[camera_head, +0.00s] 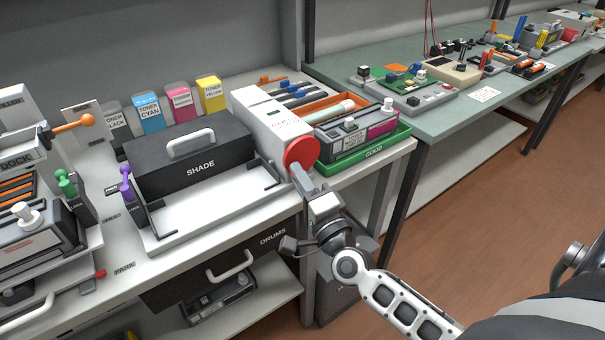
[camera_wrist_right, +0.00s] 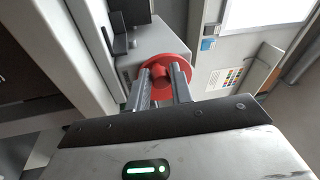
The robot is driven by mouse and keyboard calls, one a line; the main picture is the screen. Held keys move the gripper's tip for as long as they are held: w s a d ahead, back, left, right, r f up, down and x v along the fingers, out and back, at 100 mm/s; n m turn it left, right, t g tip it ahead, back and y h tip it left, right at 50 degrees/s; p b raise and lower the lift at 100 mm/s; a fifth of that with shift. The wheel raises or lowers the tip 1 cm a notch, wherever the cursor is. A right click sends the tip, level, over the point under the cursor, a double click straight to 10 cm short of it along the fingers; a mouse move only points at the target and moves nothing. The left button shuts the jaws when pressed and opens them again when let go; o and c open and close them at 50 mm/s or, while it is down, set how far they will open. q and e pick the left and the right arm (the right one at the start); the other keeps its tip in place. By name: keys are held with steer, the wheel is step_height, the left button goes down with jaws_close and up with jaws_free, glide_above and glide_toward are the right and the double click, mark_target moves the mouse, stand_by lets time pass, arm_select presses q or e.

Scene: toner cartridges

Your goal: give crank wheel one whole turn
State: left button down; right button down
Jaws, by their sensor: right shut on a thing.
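The crank wheel is a red disc (camera_head: 302,152) on the front end of a white box-shaped unit (camera_head: 262,122) in the head view. In the right wrist view the red wheel (camera_wrist_right: 182,66) shows face-on, with a red knob (camera_wrist_right: 160,76) standing out from it. My right gripper (camera_head: 300,174) is at the wheel's front face. In the wrist view its two fingers (camera_wrist_right: 158,84) are on either side of the red knob, shut on it. The fingers hide part of the wheel. My left gripper is not in either view.
A black SHADE box (camera_head: 190,158) stands left of the white unit. A green GOOD tray (camera_head: 376,152) holding a cartridge is close on the right. The DRUMS drawer (camera_head: 254,246) is below the tabletop. The floor (camera_head: 480,220) at the right is clear.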

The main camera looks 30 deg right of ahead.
arm_select(q)
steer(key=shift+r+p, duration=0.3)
steer(key=shift+p, duration=0.15)
arm_select(e)
steer(key=shift+a+r+m, duration=0.1)
steer(key=shift+r+m, duration=0.2)
steer(key=shift+m, duration=0.8)
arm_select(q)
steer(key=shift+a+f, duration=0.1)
arm_select(e)
steer(key=shift+h, duration=0.4)
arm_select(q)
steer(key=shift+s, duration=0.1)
arm_select(e)
steer(key=c, duration=1.2)
jaws_free()
steer(key=shift+c, duration=0.2)
arm_select(q)
steer(key=b, duration=0.2)
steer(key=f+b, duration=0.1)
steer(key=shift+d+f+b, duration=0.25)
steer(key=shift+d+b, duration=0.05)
steer(key=shift+b, duration=0.1)
arm_select(e)
steer(key=v, duration=1.6)
steer(key=shift+r, duration=0.25)
